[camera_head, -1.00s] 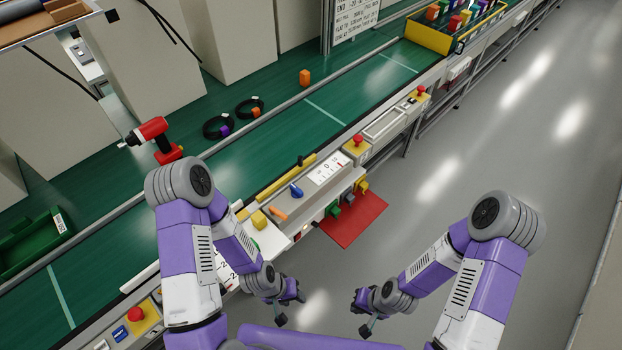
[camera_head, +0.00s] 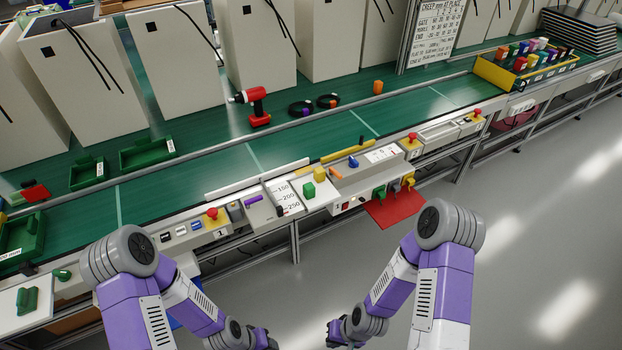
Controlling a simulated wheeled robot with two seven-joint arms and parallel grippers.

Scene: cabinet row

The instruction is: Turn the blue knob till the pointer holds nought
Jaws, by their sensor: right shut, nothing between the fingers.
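The blue knob (camera_head: 353,162) sits on the light panel of the console, between an orange handle (camera_head: 336,173) and a white scale plate (camera_head: 381,153). The scale's marks and pointer are too small to read. My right gripper (camera_head: 338,338) is low at the bottom edge, shut and empty, well away from the knob and partly cut off. My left gripper (camera_head: 264,342) is also at the bottom edge, mostly out of the picture, so its jaws cannot be judged.
Green and yellow blocks stand on a white plate (camera_head: 322,199) left of the knob. A red flap (camera_head: 394,211) juts out below the console. Red stop buttons stand on both sides. A red drill (camera_head: 256,106) stands on the green belt (camera_head: 205,135). The grey floor in front is clear.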

